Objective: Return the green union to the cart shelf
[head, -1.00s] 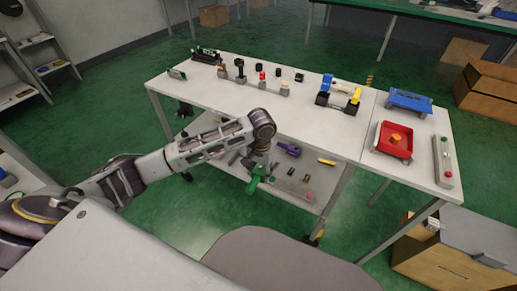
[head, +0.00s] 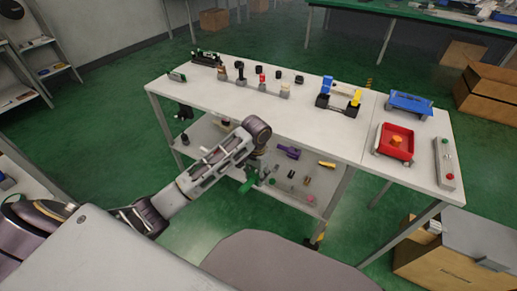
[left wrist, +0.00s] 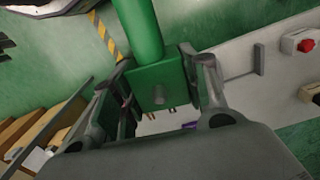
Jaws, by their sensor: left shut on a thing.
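The green union (head: 248,184) is in my left gripper (head: 252,172), which is dark and partly hidden by my forearm in the head view. In the left wrist view the union (left wrist: 157,84) shows as a green block with a green cylinder, between the two fingers of the left gripper (left wrist: 157,68), which are shut on it. The cart shelf (head: 225,150) is the grey-white lower board under the white tabletop. The union appears in front of the shelf's near edge; its height above the shelf is hard to tell. My right gripper is not in view.
A purple part (head: 288,152), a yellow part (head: 327,164) and several small pieces stand on the shelf's right half. The white tabletop (head: 290,105) overhangs the shelf and holds fixtures and a red tray (head: 381,146). A table leg (head: 338,192) stands at the right.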

